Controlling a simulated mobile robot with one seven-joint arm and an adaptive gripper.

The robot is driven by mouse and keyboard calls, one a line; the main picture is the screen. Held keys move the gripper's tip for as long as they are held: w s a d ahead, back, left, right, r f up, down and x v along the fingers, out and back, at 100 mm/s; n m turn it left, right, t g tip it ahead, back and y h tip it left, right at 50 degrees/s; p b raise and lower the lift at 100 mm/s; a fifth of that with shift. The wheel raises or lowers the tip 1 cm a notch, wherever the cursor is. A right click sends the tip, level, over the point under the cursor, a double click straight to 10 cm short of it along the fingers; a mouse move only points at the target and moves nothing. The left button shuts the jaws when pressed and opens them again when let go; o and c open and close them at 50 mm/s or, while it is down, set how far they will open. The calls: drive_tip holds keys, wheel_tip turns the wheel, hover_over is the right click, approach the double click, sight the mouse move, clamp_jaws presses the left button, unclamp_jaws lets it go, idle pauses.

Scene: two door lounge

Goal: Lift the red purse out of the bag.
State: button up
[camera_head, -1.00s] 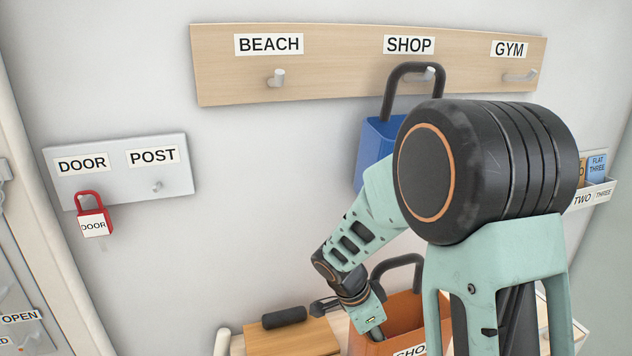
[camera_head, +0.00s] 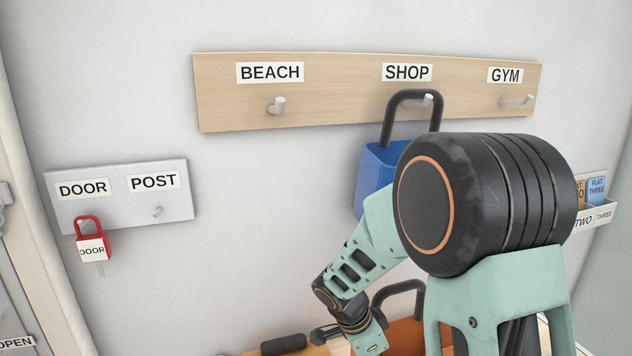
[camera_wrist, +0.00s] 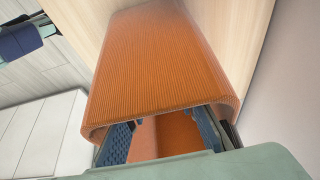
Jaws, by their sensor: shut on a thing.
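The orange bag (camera_head: 401,331) stands at the bottom of the head view, cut off by the frame and partly behind my arm. Its black handle (camera_head: 398,287) stands up. In the wrist view, its ribbed orange wall (camera_wrist: 165,60) fills the middle. My gripper (camera_wrist: 162,138) is at the bag's mouth, with blue pads on both sides of a smooth orange-red piece, which I take for the red purse (camera_wrist: 170,130). The jaws are shut on it; only a small part shows. In the head view, the fingertips and purse are hidden.
A blue bag (camera_head: 372,172) hangs on the SHOP hook of the wooden board (camera_head: 330,85), behind my arm. A dark roll (camera_head: 283,344) lies left of the orange bag.

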wheel_tip(320, 180, up, 10)
drive_tip(key=p, duration=0.4)
idle(1.1)
drive_tip(key=shift+s+d+r+p, duration=0.6)
drive_tip(key=shift+s+r+p, duration=1.6)
drive_tip(key=shift+r, duration=3.7)
drive_tip(key=s+d+r+b, duration=0.1)
drive_tip(key=s+d, duration=0.3)
drive_tip(key=s, duration=0.8)
drive_tip(key=shift+s+d+r, duration=0.2)
drive_tip(key=shift+s+r, duration=0.15)
drive_tip(key=shift+r, duration=0.2)
drive_tip(key=shift+r, duration=0.1)
